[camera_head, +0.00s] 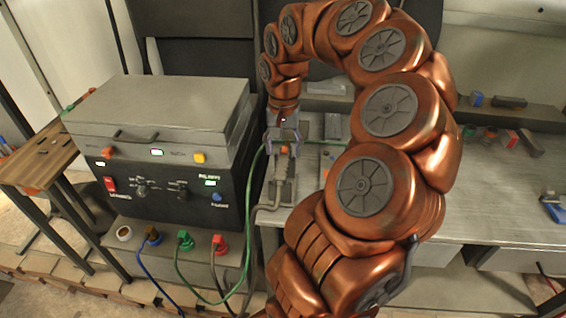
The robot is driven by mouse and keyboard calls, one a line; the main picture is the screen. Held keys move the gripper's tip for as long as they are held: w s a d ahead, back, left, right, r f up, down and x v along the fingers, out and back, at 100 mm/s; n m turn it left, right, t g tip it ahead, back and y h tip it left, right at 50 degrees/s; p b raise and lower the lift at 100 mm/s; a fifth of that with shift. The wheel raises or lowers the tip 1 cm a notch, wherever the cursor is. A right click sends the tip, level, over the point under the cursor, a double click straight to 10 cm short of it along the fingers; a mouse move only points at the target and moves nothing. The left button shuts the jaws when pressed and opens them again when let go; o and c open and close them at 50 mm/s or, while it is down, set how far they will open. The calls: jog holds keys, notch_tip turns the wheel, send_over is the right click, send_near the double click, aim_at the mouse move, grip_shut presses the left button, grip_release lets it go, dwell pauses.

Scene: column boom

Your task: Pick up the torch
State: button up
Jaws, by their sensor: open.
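What looks like the torch (278,184), a slim grey-brown handle with a hose curving from its lower end, is on the workbench just right of the black power unit. My gripper (283,148) points down at the end of my copper-coloured arm, directly above the torch's upper end in the picture. Its fingers are small here and partly merge with the torch's top. It is open. I cannot tell whether the fingers touch the torch or surround it.
The black power unit (170,205) with a grey lid stands close on the left, its green, blue and grey cables hanging in front. The metal workbench (490,205) has clear room on the right. Small items, including a blue clamp-like tool (553,208), lie toward its back and right.

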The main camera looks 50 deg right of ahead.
aim_at(284, 159)
jog(key=shift+s+f+p, duration=0.1)
jog(key=shift+f+p, duration=0.65)
jog(key=shift+f, duration=1.45)
grip_shut()
jog(key=shift+r, duration=0.15)
